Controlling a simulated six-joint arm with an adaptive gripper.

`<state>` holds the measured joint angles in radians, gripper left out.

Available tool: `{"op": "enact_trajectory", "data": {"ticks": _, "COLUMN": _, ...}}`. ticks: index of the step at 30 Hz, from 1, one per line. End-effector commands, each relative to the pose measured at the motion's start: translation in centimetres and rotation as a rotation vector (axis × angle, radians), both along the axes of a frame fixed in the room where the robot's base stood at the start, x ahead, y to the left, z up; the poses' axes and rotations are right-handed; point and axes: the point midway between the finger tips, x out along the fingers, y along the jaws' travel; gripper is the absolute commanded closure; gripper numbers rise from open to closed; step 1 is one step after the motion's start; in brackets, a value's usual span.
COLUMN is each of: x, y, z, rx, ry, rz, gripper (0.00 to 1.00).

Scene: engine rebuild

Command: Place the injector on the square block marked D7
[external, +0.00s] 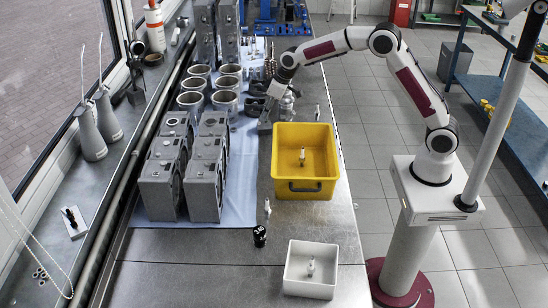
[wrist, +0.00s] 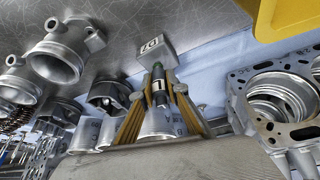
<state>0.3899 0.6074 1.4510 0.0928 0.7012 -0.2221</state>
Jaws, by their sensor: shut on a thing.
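My gripper (wrist: 160,88) is shut on the injector (wrist: 157,80), a slim dark and metallic part with a greenish tip, held between the two tan fingers. The square grey block (wrist: 151,55), with a white label that appears upside down and reads like D7, lies just beyond the injector's tip in the wrist view. I cannot tell whether they touch. In the external view my gripper (external: 274,92) is low over the bench behind the yellow bin, and the injector is too small to make out there.
The yellow bin (external: 305,186) and white box (external: 310,288) each hold a small upright part. Cylinder liners (external: 222,102) and engine blocks (external: 205,175) stand left on a blue cloth. A black cylinder (external: 260,236) stands in front. The front left bench is clear.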

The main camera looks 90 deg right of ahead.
Motion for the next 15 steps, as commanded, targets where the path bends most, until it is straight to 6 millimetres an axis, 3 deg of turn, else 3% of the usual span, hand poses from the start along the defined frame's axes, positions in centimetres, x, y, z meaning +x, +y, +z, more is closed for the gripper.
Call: {"op": "enact_trajectory", "data": {"ticks": 15, "x": -0.01, "y": 0.01, "z": -0.93, "rx": 0.0, "ry": 0.0, "rz": 0.0, "gripper": 1.0}}
